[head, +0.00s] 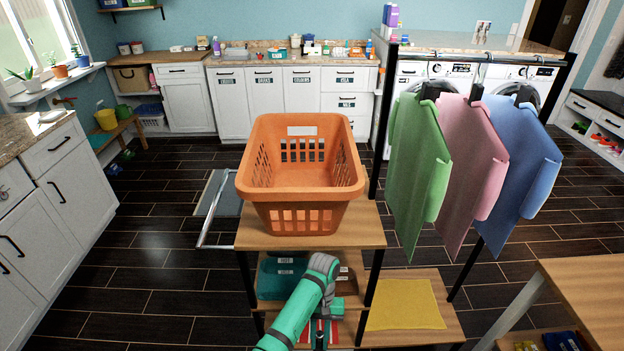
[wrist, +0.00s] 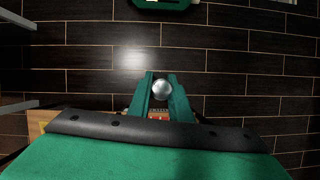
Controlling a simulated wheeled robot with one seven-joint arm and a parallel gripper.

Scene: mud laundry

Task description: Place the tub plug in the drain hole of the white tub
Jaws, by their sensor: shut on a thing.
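In the wrist view my gripper (wrist: 162,84) is shut on a small round silver thing, which I take to be the tub plug (wrist: 162,90). The plug sits between the two green fingers, near their tips, with dark floor seen beyond it. In the head view my green arm rises from the bottom edge in front of the shelf stand and bends down; the fingers and the plug cannot be made out there. The white tub and its drain hole are not seen in either view.
An orange laundry basket (head: 300,218) stands on a wooden shelf stand (head: 372,236) just ahead of my arm. Green, pink and blue cloths (head: 478,160) hang on a rail at right. A wooden table (head: 590,285) is at lower right. Dark floor (head: 150,215) is open at left.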

